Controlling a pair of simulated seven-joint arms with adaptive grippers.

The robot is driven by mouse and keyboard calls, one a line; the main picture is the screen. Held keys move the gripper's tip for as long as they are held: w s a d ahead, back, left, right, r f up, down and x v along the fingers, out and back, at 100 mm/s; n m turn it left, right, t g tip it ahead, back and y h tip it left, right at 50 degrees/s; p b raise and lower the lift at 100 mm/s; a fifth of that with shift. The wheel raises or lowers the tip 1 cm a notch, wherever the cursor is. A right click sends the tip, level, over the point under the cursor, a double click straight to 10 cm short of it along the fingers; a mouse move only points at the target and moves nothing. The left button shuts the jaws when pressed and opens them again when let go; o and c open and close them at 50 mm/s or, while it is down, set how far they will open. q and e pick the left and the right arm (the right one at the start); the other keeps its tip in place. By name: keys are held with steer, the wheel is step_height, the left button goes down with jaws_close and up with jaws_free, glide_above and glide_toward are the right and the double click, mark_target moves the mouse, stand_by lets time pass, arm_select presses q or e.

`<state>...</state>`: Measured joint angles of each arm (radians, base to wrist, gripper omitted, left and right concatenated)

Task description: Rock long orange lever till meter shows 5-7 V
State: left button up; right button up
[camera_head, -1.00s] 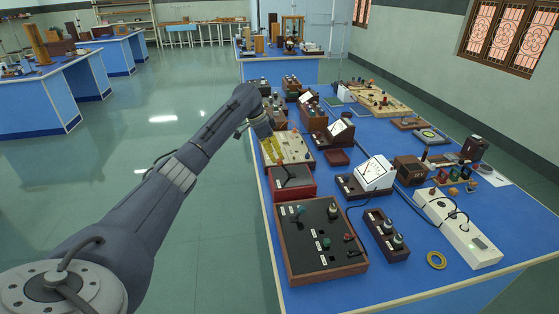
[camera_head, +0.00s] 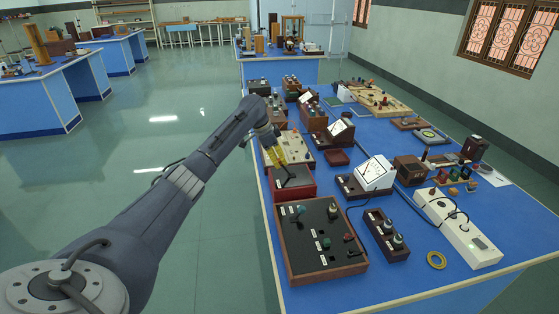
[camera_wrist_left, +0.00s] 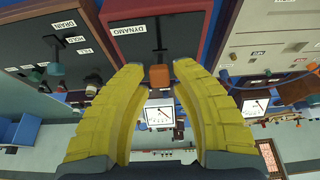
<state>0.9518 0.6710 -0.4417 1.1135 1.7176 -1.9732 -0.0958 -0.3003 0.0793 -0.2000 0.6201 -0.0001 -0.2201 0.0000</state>
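The red dynamo box (camera_head: 307,188) stands near the left edge of the blue bench, with a dark lever (camera_head: 289,178) on its top. In the left wrist view the box, labelled DYNAMO (camera_wrist_left: 128,30), shows at the top, with the lever's orange knob (camera_wrist_left: 159,77). My left gripper (camera_head: 281,162) has yellow fingers and is over the box. In its wrist view the left gripper (camera_wrist_left: 158,75) is open, with the knob between its fingertips and visible gaps beside it. A white-faced meter (camera_head: 375,172) stands right of the box; its reading is too small to tell. My right gripper is not in view.
A black-topped panel (camera_head: 320,238) with knobs is in front of the dynamo box. A wooden board (camera_head: 296,146) lies behind it.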

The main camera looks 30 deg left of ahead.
arm_select(q)
jaws_close()
steer(key=shift+d, duration=0.1)
steer(key=shift+w+d+r+g+y, duration=0.35)
steer(key=shift+w+d+g+y, duration=0.15)
steer(key=shift+g+y, duration=0.1)
steer(key=shift+w+d+r, duration=0.2)
steer(key=shift+w+d, duration=0.1)
steer(key=shift+d, duration=0.05)
steer(key=shift+w+d+r, duration=0.1)
steer(key=shift+w+d, duration=0.85)
steer(key=shift+d, duration=0.2)
